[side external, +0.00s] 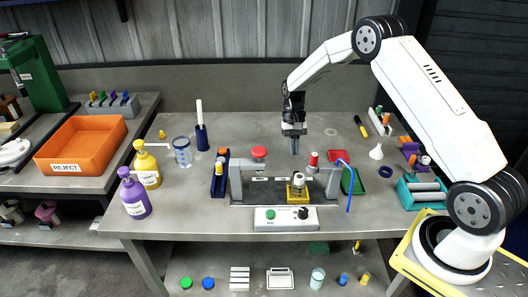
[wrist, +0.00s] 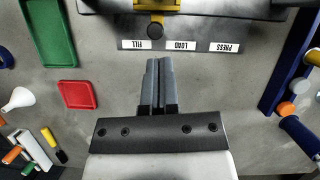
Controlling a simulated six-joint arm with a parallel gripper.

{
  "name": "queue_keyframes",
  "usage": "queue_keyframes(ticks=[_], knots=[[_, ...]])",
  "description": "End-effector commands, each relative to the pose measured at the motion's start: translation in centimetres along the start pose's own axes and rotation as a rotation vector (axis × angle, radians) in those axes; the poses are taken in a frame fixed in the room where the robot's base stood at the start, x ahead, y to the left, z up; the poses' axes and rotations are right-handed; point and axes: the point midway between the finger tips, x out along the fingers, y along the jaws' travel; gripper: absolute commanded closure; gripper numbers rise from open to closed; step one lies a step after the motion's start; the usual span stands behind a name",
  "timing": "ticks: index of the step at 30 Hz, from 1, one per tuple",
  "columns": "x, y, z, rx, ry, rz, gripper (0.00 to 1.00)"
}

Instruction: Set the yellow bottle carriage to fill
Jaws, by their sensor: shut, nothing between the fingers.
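The yellow bottle carriage (side external: 297,194) stands on the dark base of the station, toward the right post, with a pale bottle in it. In the wrist view its yellow part (wrist: 150,5) is cut by the top edge. Its dark round knob (wrist: 155,30) lies between the FILL label (wrist: 136,45) and the LOAD label (wrist: 181,45). The PRESS label (wrist: 223,48) is farther right. My gripper (side external: 294,152) points down above the table behind the station, apart from the carriage. In the wrist view its fingers (wrist: 159,62) are together and empty, near the knob.
The station has a left post with a red top (side external: 259,152) and a right post with a red-capped part (side external: 313,159). A blue hose (side external: 349,188) hangs at its right. Green (wrist: 46,30) and red (wrist: 80,95) trays lie to one side. The table behind the station is mostly clear.

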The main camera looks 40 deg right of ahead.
Motion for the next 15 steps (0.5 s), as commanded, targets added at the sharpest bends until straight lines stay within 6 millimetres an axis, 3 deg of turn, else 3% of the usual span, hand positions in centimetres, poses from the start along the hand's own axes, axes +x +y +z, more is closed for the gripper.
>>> queue_keyframes(ticks=[15], knots=[[-7.3,-7.5,3.9,-0.952,0.024,0.365,1.00]])
